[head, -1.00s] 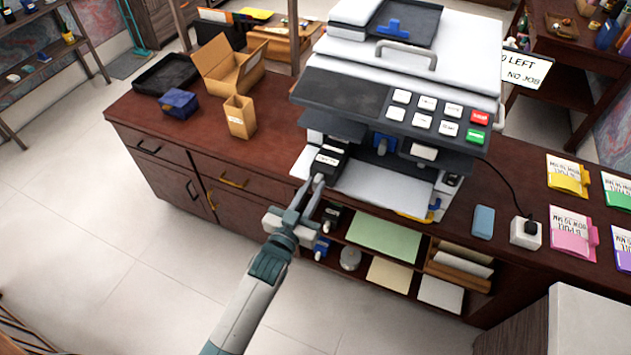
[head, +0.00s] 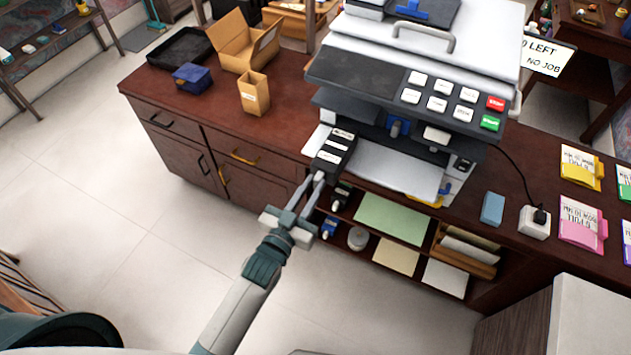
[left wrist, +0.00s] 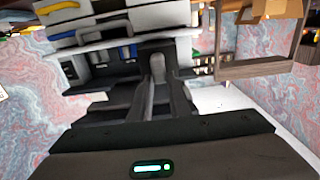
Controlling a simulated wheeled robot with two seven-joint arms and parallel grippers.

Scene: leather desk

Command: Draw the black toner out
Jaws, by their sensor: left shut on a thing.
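The black toner (head: 334,151) is a dark block with white labels. In the head view it sticks out of the front left of the printer (head: 420,65), over the desk's front edge. My left gripper (head: 318,178) is shut on its near end. Whether the toner's far end is still inside the printer is hard to tell. In the left wrist view the gripper's fingers (left wrist: 163,92) point at the dark front of the printer (left wrist: 125,45). My right gripper does not show.
A blue box (head: 192,78), an open cardboard box (head: 245,45) and a black tray (head: 180,48) stand on the desk left of the printer. Open shelves with paper (head: 392,218) lie below. A blue block (head: 492,208) and a white socket (head: 535,222) are at right.

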